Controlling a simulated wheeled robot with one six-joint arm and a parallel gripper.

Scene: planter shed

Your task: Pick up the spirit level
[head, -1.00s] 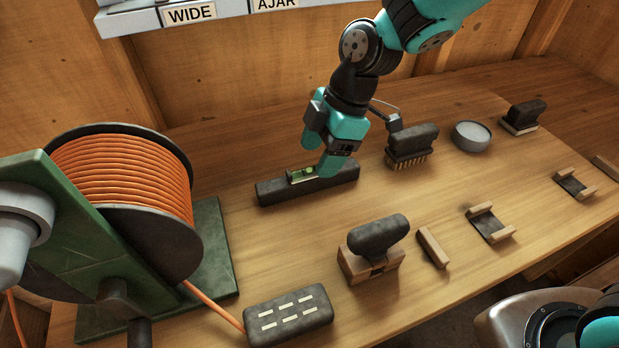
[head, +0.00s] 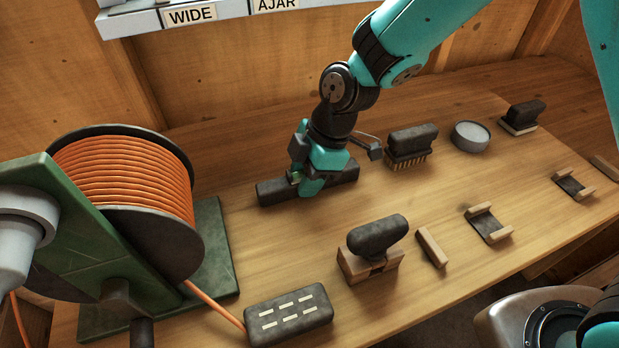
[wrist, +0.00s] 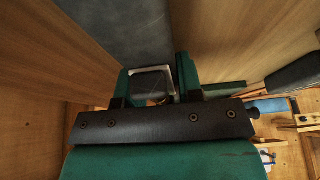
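The spirit level (head: 275,192) is a long dark bar with a raised mount holding a green vial (head: 295,178). It lies flat on the workbench, right of the cable reel. My gripper (head: 303,178) is down over its middle, with one teal finger on each side of the raised mount. In the wrist view the level's dark top (wrist: 118,28) runs up the picture, and the mount (wrist: 152,84) sits between the fingers of my gripper (wrist: 155,88). The fingers look spread around it; whether they touch it is hard to see. My gripper hides part of the level.
A brush (head: 410,145) stands close on the right, with a round grey tin (head: 470,136) beyond it. A dark-handled block (head: 375,240) and a power strip (head: 288,315) are in front. The orange cable reel (head: 125,185) stands left. Bench between level and front objects is clear.

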